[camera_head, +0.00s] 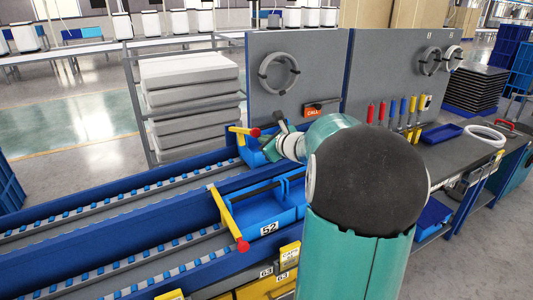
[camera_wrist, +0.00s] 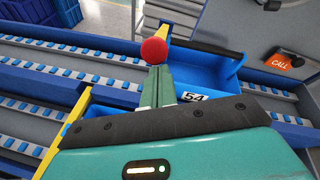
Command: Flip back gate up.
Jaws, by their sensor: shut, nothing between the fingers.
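The back gate is a yellow bar (camera_head: 241,130) with a red knob (camera_head: 255,132), at the far lane beside a blue bin. In the wrist view, its red knob (camera_wrist: 154,51) appears right at the tips of my gripper (camera_wrist: 155,72), and part of the yellow bar (camera_wrist: 165,31) shows behind. My gripper is shut and empty; whether it touches the knob I cannot tell. In the head view my gripper (camera_head: 279,127) is just right of the knob, partly hidden by my arm. The front gate (camera_head: 228,215), also yellow with a red knob, lies across the nearer lane.
A blue bin marked 52 (camera_head: 268,207) stands by the front gate. The bin marked 54 (camera_wrist: 205,70) is close to my gripper. Roller lanes (camera_head: 100,210) run left. A grey panel (camera_head: 296,70) with a red CALL box (camera_head: 313,113) rises behind; hand tools hang at right.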

